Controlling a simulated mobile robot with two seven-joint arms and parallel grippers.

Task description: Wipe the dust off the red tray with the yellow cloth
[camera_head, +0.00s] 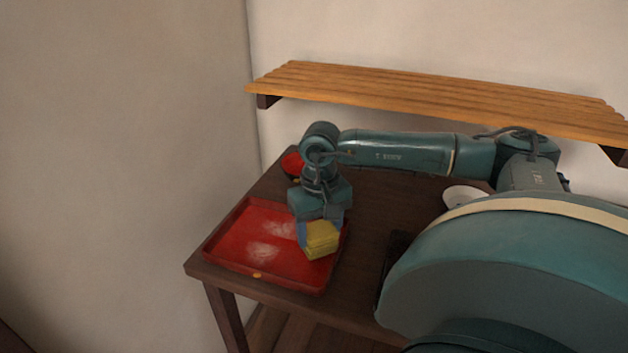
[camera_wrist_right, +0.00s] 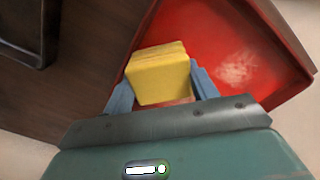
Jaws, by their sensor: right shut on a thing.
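The red tray (camera_head: 225,245) lies on the left part of the dark wooden table, with pale dusty patches on its floor. It also shows in the right wrist view (camera_wrist_right: 275,95), with a pale patch near its right side. My right gripper (camera_head: 320,236) is shut on the folded yellow cloth (camera_head: 321,241), which is between the blue fingers in the right wrist view (camera_wrist_right: 158,75). The cloth is over the right part of the tray; I cannot tell whether it touches the floor of the tray. My left gripper is not in view.
A red bowl (camera_head: 292,163) stands behind the tray, partly hidden by my right arm. A white dish (camera_head: 463,196) is at the back right of the table (camera_head: 375,215). A slatted wooden shelf (camera_head: 430,92) hangs on the wall above. A dark-rimmed item (camera_wrist_right: 45,35) lies beside the tray.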

